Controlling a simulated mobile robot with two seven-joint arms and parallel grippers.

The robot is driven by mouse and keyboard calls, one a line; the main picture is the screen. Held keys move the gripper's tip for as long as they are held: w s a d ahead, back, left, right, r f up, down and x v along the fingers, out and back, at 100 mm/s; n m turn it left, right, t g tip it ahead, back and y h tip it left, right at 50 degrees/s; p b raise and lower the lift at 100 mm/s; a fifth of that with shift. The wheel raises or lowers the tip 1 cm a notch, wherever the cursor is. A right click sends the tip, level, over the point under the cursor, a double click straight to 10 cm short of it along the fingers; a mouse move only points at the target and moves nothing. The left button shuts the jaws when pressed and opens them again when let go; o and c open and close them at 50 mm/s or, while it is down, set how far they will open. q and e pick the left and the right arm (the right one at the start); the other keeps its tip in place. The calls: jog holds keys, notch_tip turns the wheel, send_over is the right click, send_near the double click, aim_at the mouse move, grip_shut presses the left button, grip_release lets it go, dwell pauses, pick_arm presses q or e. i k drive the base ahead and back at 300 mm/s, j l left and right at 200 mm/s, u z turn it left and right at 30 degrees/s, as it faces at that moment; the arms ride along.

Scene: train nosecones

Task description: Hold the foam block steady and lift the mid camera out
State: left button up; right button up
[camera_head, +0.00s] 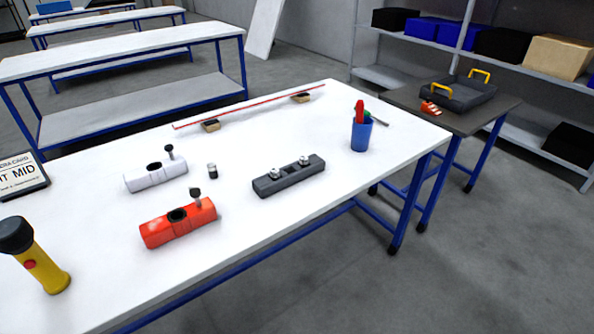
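A dark grey foam block (289,182) lies on the white table, right of the middle of the tabletop. Two small silvery pieces, which look like cameras, stand up from its top: one toward the left end (275,174) and one toward the right (304,160). I cannot tell whether anything sits in the slot between them. A small dark and silver cylinder (212,170) stands on the table left of the block, apart from it. Neither of my grippers is in view, and nothing touches the block.
A white nosecone (155,176) and an orange-red one (179,224) lie left of the block.

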aim_at(303, 160)
jog(key=i+l+u, duration=0.15)
jog(key=l, duration=0.15)
jog(key=i+l+u, duration=0.15)
jog(key=l, duration=0.2)
jog(key=i+l+u, duration=0.2)
jog(key=l, duration=0.15)
jog(key=l+u, duration=0.15)
jog(key=l, duration=0.2)
jog(key=i+l+u, duration=0.15)
jog(key=l, duration=0.2)
